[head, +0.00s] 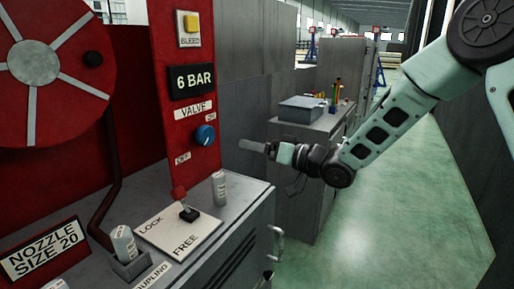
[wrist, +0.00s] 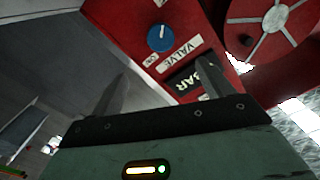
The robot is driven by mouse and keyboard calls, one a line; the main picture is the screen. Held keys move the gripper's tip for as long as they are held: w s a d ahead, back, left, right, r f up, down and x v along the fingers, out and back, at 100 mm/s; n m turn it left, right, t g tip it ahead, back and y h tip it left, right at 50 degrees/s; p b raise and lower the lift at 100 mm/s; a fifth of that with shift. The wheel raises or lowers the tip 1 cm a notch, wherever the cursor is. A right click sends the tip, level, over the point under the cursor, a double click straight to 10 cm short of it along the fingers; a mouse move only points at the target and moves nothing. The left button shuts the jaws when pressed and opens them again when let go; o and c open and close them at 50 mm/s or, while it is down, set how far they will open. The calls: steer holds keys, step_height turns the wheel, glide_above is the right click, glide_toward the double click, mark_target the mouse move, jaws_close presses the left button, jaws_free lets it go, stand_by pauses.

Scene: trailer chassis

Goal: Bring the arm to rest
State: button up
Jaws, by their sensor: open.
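My arm reaches in from the right in the head view, bent at the elbow. My gripper (head: 256,147) points left, in the air to the right of the red panel's blue valve knob (head: 205,134), apart from it. In the wrist view my gripper (wrist: 160,95) is open, its two fingers apart with nothing between them. The blue knob (wrist: 160,38) also shows there, beyond the fingertips. In the head view the knob is between the ON and OFF labels.
A grey cabinet (head: 240,225) carries a LOCK/FREE lever (head: 188,212) and small cylinders. A red reel (head: 50,70) is at left. A grey box (head: 302,109) stands on a farther cabinet behind my gripper. The green floor (head: 400,220) is clear at right, beside a dark wall (head: 465,160).

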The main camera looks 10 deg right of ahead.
steer(key=s+a+f+n+g+h, duration=0.1)
steer(key=s+f+g+h, duration=0.2)
steer(key=s, duration=0.5)
steer(key=s+a+f+g+h, duration=0.1)
steer(key=s+f+h, duration=0.1)
steer(key=s+h, duration=0.45)
steer(key=s+d+f+n+g+h, duration=0.1)
steer(key=s+d+g+h, duration=0.1)
steer(key=s, duration=1)
steer(key=s+d+f+g+h, duration=0.1)
steer(key=s+d+g, duration=0.4)
steer(key=s, duration=0.7)
steer(key=shift+s+d+n+h, duration=0.15)
steer(key=shift+s+n+h, duration=0.25)
steer(key=shift+h, duration=0.15)
